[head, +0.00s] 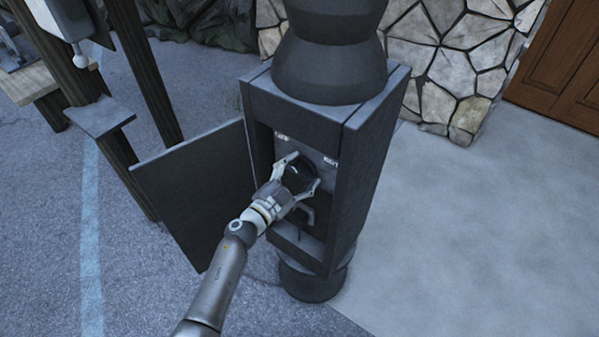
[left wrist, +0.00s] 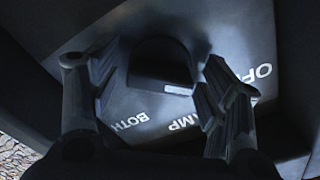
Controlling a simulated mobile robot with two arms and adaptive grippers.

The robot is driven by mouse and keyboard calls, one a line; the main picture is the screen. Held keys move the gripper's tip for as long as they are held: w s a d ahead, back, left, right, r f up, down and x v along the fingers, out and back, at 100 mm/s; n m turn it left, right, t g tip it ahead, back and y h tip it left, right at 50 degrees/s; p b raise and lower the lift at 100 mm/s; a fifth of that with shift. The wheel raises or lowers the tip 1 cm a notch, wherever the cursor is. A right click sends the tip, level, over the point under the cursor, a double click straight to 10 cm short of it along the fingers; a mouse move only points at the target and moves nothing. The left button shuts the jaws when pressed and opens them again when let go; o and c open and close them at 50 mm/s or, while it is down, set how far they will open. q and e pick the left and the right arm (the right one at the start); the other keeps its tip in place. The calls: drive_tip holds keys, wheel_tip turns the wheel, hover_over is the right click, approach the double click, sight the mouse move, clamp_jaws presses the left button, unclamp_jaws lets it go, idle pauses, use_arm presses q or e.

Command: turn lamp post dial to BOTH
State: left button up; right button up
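The lamp post (head: 367,150) stands upright with its front compartment open. Inside is a dark round dial (head: 299,173) on a grey panel. In the left wrist view the dial (left wrist: 155,62) has a white mark (left wrist: 178,90) facing the partly hidden LAMP label (left wrist: 184,122). The BOTH label (left wrist: 130,122) is to the left of it, and the OFF label (left wrist: 252,78), partly cut off, to the right. My left gripper (head: 307,170) has its fingers on either side of the dial. A gap shows between the left finger and the dial. My right gripper is not in view.
The compartment's door (head: 195,185) hangs open to the left. Side walls frame the dial closely. A wooden post structure (head: 100,120) stands at the left, a stone wall (head: 455,65) and brown door (head: 560,60) behind. Pavement at the right is clear.

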use_arm(q)
drive_tip(key=c, duration=0.7)
drive_tip(key=shift+c, duration=1.1)
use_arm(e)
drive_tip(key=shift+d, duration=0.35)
use_arm(q)
drive_tip(key=shift+m, duration=0.3)
drive_tip(key=m+b, duration=0.1)
drive_tip(key=m, duration=0.4)
drive_tip(key=shift+f+m+b, duration=0.1)
drive_tip(key=shift+m+b, duration=0.2)
drive_tip(key=m+b, duration=0.1)
drive_tip(key=m, duration=0.3)
drive_tip(key=m+b, duration=0.2)
drive_tip(key=m, duration=0.3)
drive_tip(key=shift+m, duration=0.4)
drive_tip(key=m, duration=0.2)
drive_tip(key=shift+m, duration=0.4)
drive_tip(key=shift+m+b, duration=0.3)
drive_tip(key=shift+m, duration=0.2)
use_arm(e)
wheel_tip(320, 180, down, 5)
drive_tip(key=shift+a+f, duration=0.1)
